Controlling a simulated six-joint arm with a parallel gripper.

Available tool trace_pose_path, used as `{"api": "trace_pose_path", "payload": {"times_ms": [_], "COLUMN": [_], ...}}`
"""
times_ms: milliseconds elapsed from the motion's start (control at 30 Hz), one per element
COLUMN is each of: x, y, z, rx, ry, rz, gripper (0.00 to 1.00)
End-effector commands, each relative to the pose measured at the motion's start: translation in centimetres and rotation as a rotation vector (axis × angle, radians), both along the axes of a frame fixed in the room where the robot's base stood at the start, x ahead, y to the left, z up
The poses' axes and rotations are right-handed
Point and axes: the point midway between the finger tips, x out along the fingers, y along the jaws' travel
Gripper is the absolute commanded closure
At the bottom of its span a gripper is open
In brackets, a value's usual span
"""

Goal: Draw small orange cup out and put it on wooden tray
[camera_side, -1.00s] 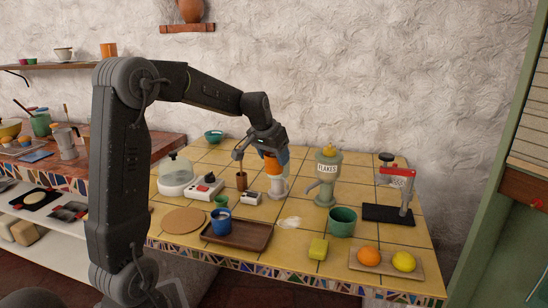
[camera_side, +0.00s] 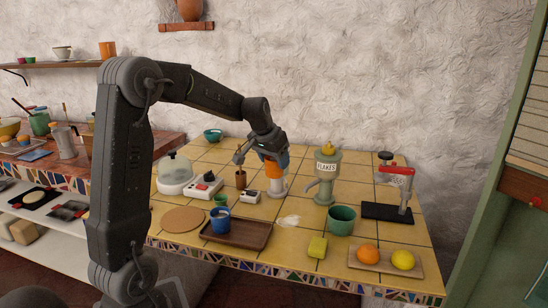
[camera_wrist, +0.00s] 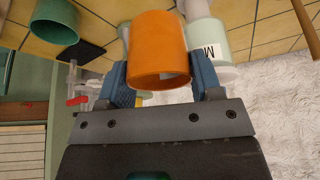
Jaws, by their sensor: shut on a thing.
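The small orange cup (camera_side: 272,170) is between the blue fingers of my gripper (camera_side: 273,160), which is shut on it. The cup is at a pale grey-white stand (camera_side: 278,188) on the tiled counter; whether it still touches the stand is hard to tell. In the wrist view the orange cup (camera_wrist: 159,45) fills the space between the fingers of my gripper (camera_wrist: 161,75). A white thing with dark lettering (camera_wrist: 208,40) is partly hidden behind it. The dark brown wooden tray (camera_side: 248,237) lies near the counter's front edge, with a blue cup (camera_side: 220,220) on its left part.
A green FLAKES dispenser (camera_side: 326,177) stands right of the pale stand. A teal cup (camera_side: 341,222), yellow block (camera_side: 317,247) and fruit board (camera_side: 384,268) are farther right. A white switch box (camera_side: 204,187) and small green cup (camera_side: 220,200) lie left. The tray's right part is clear.

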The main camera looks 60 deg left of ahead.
Motion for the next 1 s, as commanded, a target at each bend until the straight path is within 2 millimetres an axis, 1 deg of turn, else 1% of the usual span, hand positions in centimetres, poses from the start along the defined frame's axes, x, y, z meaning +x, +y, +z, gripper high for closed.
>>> {"api": "trace_pose_path", "payload": {"times_ms": [1000], "x": [0.5], "y": [0.1], "z": [-1.9], "rx": [0.0], "ry": [-0.001], "rz": [0.0], "gripper": [0.69]}}
